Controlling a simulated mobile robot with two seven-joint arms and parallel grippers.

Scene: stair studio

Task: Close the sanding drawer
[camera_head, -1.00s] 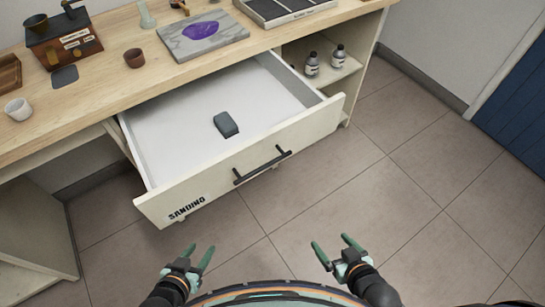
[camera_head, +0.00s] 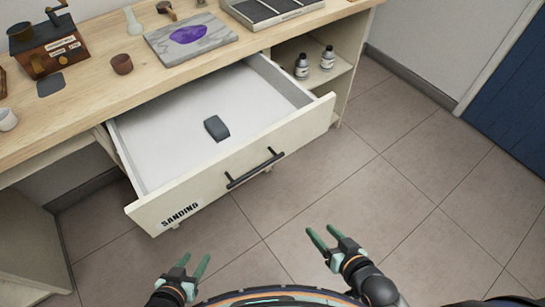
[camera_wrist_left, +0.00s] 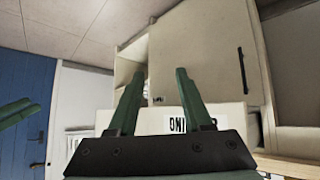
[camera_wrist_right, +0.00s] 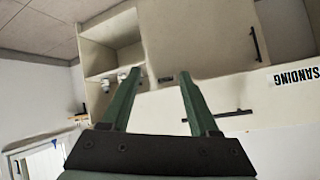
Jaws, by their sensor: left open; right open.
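The sanding drawer (camera_head: 236,172) is pulled far out from under the wooden workbench. Its front carries a SANDING label and a black bar handle (camera_head: 255,168). A dark grey block (camera_head: 217,128) lies on the drawer's white floor. My left gripper (camera_head: 193,262) is open and empty, in front of and below the drawer's label end. My right gripper (camera_head: 323,234) is open and empty, in front of the drawer towards its right end, apart from it. The drawer front also shows in the left wrist view (camera_wrist_left: 155,125) and the right wrist view, with its handle (camera_wrist_right: 232,114).
On the bench (camera_head: 95,103) stand a coffee grinder (camera_head: 47,48), a brown cup (camera_head: 122,64), a slab with a purple patch (camera_head: 190,38) and a tray (camera_head: 270,10). Two bottles (camera_head: 302,67) stand on the shelf at right. The tiled floor (camera_head: 400,200) before the drawer is clear.

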